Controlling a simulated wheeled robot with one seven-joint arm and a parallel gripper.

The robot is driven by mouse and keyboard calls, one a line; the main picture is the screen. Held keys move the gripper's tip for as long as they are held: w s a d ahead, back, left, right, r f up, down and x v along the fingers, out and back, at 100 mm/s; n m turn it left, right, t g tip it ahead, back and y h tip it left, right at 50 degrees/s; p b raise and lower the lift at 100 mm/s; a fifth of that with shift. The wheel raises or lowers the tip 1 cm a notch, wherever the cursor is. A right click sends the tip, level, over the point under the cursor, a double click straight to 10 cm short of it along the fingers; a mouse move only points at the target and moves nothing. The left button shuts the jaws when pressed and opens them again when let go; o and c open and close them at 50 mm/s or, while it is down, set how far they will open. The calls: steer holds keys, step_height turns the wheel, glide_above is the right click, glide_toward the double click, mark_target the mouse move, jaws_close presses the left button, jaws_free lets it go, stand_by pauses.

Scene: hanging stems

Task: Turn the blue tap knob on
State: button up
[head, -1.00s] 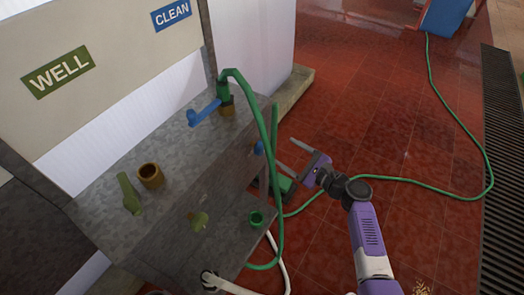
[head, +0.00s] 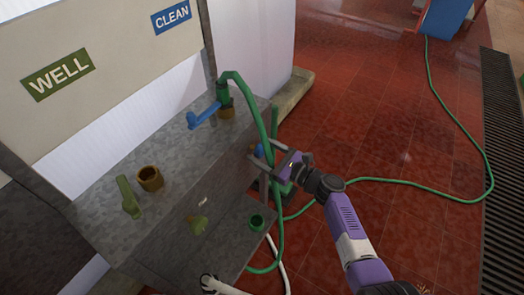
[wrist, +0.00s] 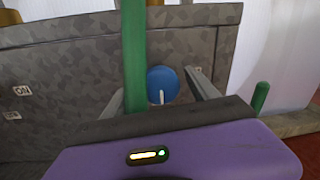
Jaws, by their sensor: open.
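The blue tap knob (wrist: 162,86) is on the grey front face of the bench, with a white line pointing downward on it. In the head view the knob (head: 258,152) is partly hidden by my gripper and the hose. My gripper (head: 258,158) is open in front of the bench. In the wrist view my gripper's fingers (wrist: 157,88) stand on either side of the knob, apart from each other. The green hose (wrist: 134,55) hangs down just left of the knob, in front of it, between the fingers. I cannot tell whether any finger touches the knob.
A blue lever (head: 204,115) sits on the bench top (head: 150,130) under the CLEAN sign (head: 171,17). An ON label (wrist: 22,91) shows at left.

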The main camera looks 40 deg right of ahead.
steer(key=c, duration=1.3)
steer(key=shift+c, duration=0.2)
